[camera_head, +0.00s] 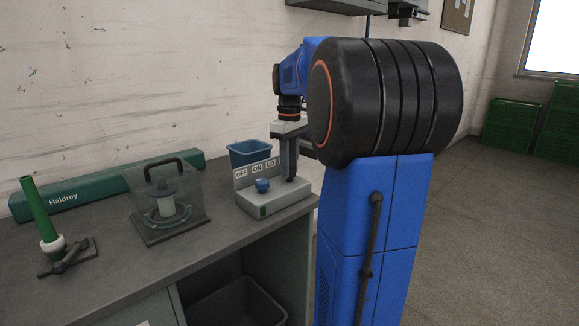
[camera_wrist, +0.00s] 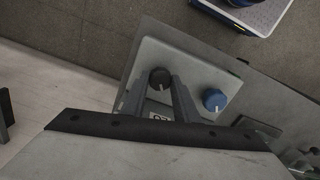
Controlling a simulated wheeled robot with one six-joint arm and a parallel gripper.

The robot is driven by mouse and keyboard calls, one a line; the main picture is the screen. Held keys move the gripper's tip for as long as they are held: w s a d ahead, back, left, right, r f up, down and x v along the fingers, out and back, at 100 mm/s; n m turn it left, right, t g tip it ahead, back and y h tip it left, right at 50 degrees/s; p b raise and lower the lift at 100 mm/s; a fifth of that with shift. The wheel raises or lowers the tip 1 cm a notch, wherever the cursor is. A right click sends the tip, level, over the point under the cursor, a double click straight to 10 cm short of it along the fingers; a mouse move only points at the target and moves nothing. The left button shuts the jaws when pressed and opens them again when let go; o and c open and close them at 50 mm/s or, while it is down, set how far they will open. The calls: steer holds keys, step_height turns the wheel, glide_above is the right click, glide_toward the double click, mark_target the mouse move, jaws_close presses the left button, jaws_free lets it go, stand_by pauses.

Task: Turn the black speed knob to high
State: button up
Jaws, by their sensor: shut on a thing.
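The control box (camera_head: 268,206) stands on the bench with a label plate reading OFF, ON and LO; the area right of LO is hidden by my gripper (camera_head: 290,176). The black speed knob (camera_wrist: 160,78) shows between my gripper's fingertips in the wrist view, with a white pointer mark on it. My gripper (camera_wrist: 161,84) is shut on it, one finger on each side. In the head view the black knob is hidden behind the fingers. A blue knob (camera_head: 262,185) sits to its left on the box; it also shows in the wrist view (camera_wrist: 214,99), apart from the fingers.
A blue bin (camera_head: 250,150) stands behind the box. A long green Haldrey box (camera_head: 110,187) lies along the wall. A grey bin (camera_head: 240,305) sits below.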

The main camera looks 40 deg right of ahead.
steer(key=m, duration=1.3)
steer(key=shift+m, duration=0.3)
stand_by(0.7)
steer(key=o, duration=1.1)
steer(key=shift+c, duration=0.2)
step_height(320, 180, up, 17)
steer(key=shift+r, duration=0.2)
